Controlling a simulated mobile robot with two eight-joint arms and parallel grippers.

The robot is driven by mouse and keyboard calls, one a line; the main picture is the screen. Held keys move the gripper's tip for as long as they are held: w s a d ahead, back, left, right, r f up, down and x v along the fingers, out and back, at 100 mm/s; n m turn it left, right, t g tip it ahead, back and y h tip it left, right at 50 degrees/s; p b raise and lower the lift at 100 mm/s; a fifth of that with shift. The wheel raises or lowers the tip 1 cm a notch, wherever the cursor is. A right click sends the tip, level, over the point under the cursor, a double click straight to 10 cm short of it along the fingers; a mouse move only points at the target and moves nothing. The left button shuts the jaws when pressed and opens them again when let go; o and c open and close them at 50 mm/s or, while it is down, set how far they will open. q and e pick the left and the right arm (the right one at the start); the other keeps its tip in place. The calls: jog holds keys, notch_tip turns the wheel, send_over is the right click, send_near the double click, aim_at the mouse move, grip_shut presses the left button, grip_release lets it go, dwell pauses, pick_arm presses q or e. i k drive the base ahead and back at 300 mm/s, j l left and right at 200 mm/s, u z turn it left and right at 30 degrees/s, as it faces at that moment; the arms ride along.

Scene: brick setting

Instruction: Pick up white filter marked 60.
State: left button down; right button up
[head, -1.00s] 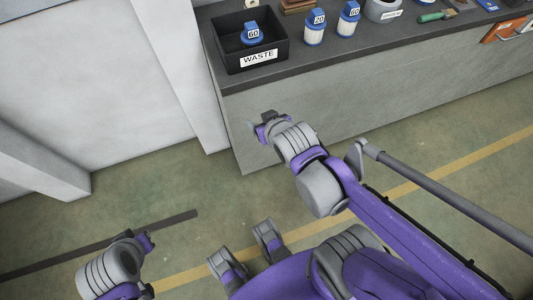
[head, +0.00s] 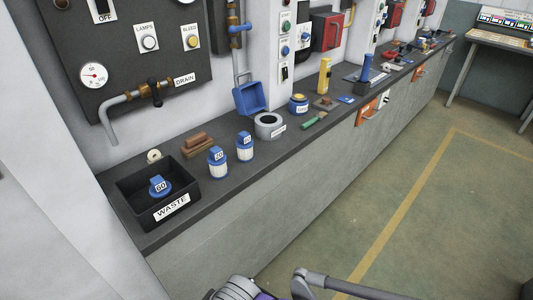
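A blue-topped filter marked 60 (head: 159,186) sits inside the black bin labelled WASTE (head: 146,223); the bin wall may hide its lower part, and I see only blue on it. Two white filters with blue tops stand upright on the dark counter right of the bin. The nearer white filter (head: 218,168) is marked 20. The farther white filter (head: 245,151) has a label too small to read surely; it could be 60 or 80. Neither of my grippers shows now; only parts of my arm appear at the bottom edge.
The counter (head: 185,212) runs to the back right. A drain pipe (head: 125,99) juts from the wall panel. The floor at right is clear.

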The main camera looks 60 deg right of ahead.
aim_at(244, 144)
jog(key=z, duration=1.35)
jog(key=i+l+z, duration=0.1)
jog(key=l+z, duration=0.2)
jog(key=i+l+z, duration=0.15)
jog(key=z, duration=0.15)
